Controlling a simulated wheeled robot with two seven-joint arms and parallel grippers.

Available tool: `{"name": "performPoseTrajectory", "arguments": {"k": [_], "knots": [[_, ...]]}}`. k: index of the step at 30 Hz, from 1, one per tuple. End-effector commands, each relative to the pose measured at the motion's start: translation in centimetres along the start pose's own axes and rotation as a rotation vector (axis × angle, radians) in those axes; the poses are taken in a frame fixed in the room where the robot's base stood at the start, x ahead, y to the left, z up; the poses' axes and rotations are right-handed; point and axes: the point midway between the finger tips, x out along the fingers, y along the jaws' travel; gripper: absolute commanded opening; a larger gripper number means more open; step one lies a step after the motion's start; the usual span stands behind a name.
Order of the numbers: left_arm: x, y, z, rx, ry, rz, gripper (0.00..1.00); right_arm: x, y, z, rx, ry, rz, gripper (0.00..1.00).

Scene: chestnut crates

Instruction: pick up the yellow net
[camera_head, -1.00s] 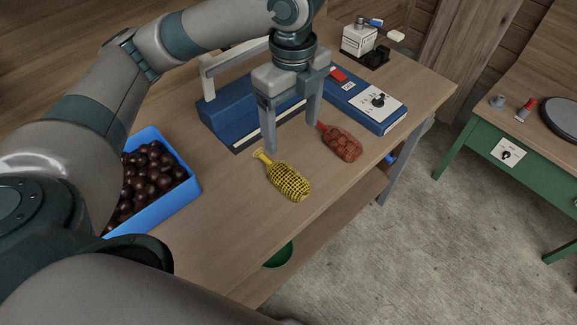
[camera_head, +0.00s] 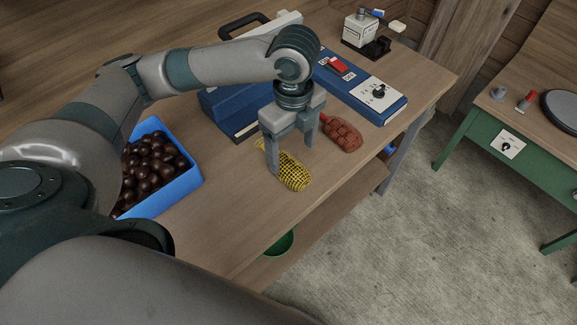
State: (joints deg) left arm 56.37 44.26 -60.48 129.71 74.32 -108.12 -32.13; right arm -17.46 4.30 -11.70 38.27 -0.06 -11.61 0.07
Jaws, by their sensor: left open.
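The yellow net (camera_head: 296,177) is a filled mesh bag lying on the wooden table near its front edge. My left gripper (camera_head: 291,160) is open and points down over the net. One finger comes down at the net's left side and the other behind it, toward the red net. The finger on the left covers part of the net's neck end. I cannot tell whether either finger touches the net. My right gripper does not show.
A red net (camera_head: 341,135) lies close by to the right of the gripper. A blue crate (camera_head: 182,190) of chestnuts stands left. A blue machine (camera_head: 362,98) stands behind. A green bowl (camera_head: 280,246) is on the shelf below. Bare tabletop lies in front of the crate.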

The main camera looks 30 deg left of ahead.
Motion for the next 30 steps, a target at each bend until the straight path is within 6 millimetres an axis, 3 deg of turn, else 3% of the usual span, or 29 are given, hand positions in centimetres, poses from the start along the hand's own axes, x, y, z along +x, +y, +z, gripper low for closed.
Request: {"name": "performPoseTrajectory", "arguments": {"k": [6, 20, 30], "knots": [[2.1, 0.0, 0.0, -0.001, 0.0, 0.0, 0.73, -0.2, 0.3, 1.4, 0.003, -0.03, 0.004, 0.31], [2.6, 0.0, 0.0, -0.001, 0.0, 0.0, 0.73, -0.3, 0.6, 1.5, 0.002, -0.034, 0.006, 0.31], [6.4, 0.0, 0.1, -0.001, 0.001, 0.002, 0.73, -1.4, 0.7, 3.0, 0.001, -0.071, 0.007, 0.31]]}}
